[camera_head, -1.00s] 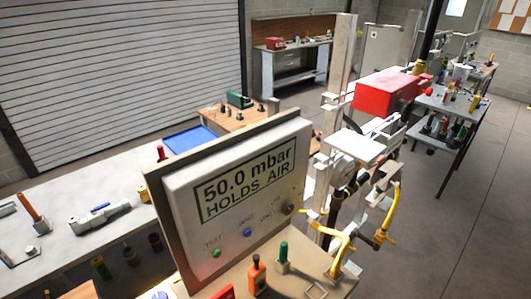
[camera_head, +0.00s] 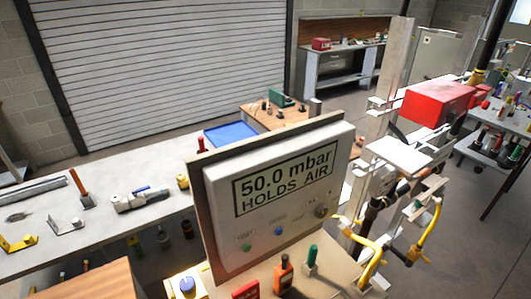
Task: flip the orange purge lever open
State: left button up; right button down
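I cannot tell for certain which orange part is the purge lever. An orange upright handle (camera_head: 284,277) with a dark tip stands on the tan surface in front of the display panel. An orange stick-like handle (camera_head: 78,184) rises, slightly tilted, from a small grey block on the long bench at left. The display panel (camera_head: 226,237) reads "50.0 mbar HOLDS AIR" and has several small buttons and a knob below the screen. Yellow pipes (camera_head: 428,234) and dark fittings are at its right. Neither of my grippers shows in the head view.
The long grey bench (camera_head: 150,230) at left holds a grey valve with a blue handle (camera_head: 141,199) and brackets. A green-topped handle (camera_head: 311,256) and a red item (camera_head: 246,290) stand near the panel. A red box (camera_head: 437,103) is at right. Floor is clear at lower right.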

aim_at(427, 171)
jog(key=i+l, duration=0.25)
jog(key=l, duration=0.25)
jog(key=i+l+z, duration=0.1)
jog(key=i+l, duration=0.15)
jog(key=l, duration=0.25)
jog(key=i+l, duration=0.3)
jog(key=l, duration=0.15)
jog(key=i+l+z, duration=0.1)
jog(key=i+l, duration=0.15)
jog(key=l, duration=0.25)
